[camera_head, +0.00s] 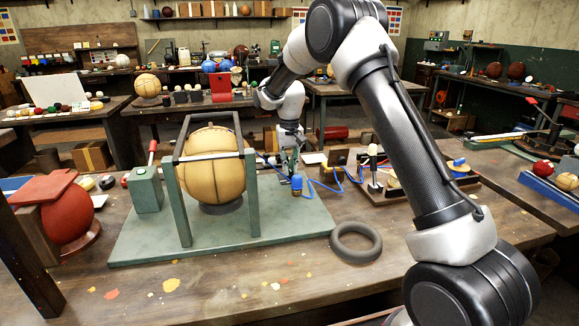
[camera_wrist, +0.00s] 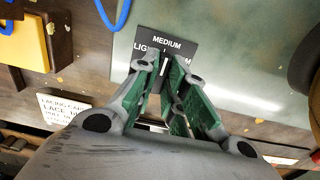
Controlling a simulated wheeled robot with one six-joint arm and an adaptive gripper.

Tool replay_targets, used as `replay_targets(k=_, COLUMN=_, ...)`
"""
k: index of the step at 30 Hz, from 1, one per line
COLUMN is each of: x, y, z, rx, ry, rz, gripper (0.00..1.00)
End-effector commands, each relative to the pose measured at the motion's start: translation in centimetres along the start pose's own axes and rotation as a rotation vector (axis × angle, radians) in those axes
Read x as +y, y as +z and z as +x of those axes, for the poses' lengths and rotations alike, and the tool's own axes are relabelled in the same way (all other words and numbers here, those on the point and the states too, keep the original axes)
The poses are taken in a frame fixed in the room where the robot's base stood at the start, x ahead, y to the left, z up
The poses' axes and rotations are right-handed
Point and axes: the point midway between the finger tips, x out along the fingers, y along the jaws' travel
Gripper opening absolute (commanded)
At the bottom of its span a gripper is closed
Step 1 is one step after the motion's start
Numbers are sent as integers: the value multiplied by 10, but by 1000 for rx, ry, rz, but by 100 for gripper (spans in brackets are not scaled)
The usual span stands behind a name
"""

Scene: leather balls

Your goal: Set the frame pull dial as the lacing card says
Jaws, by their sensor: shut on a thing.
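The pull dial's black plate (camera_wrist: 168,42) lies on the green base, with MEDIUM readable at its top. LIGHT and the right-hand word are partly covered by my fingers. My gripper (camera_wrist: 168,75), also in the head view (camera_head: 289,160), is shut on the dial's knob. A short white upright mark shows between the fingers under MEDIUM; most of the knob is hidden. The lacing card (camera_wrist: 65,106) is white with black print at the left of the wrist view. Its lower lines are cut off by my gripper, so the setting is unreadable. The green frame (camera_head: 178,205) stands around a tan ball (camera_head: 211,168).
A blue bottle-like piece (camera_head: 297,183) with a blue cord stands close to my gripper. A dark ring (camera_head: 356,243) lies at the bench front. A green box with a red lever (camera_head: 146,188) is left of the frame. A red ball (camera_head: 68,215) sits further left.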

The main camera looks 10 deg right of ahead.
Motion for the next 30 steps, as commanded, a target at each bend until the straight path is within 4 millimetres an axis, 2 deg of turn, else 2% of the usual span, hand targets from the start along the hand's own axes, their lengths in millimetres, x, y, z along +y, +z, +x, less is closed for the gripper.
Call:
replay_targets(k=8, x=0, y=0, z=-1, rx=2, ry=0, rz=0, gripper=0)
replay_targets(k=9, x=0, y=0, z=-1, rx=2, ry=0, rz=0, gripper=14)
replay_targets(k=12, x=0, y=0, z=-1, rx=2, ry=0, rz=0, gripper=32)
replay_targets(k=13, x=0, y=0, z=-1, rx=1, ry=0, rz=1, gripper=34)
replay_targets(k=23, x=0, y=0, z=-3, rx=1, ry=0, rz=1, gripper=34)
replay_targets(k=26, x=0, y=-1, z=-14, rx=2, ry=0, rz=1, gripper=34)
replay_targets(k=30, x=0, y=-1, z=-42, rx=5, ry=-1, rz=1, gripper=34)
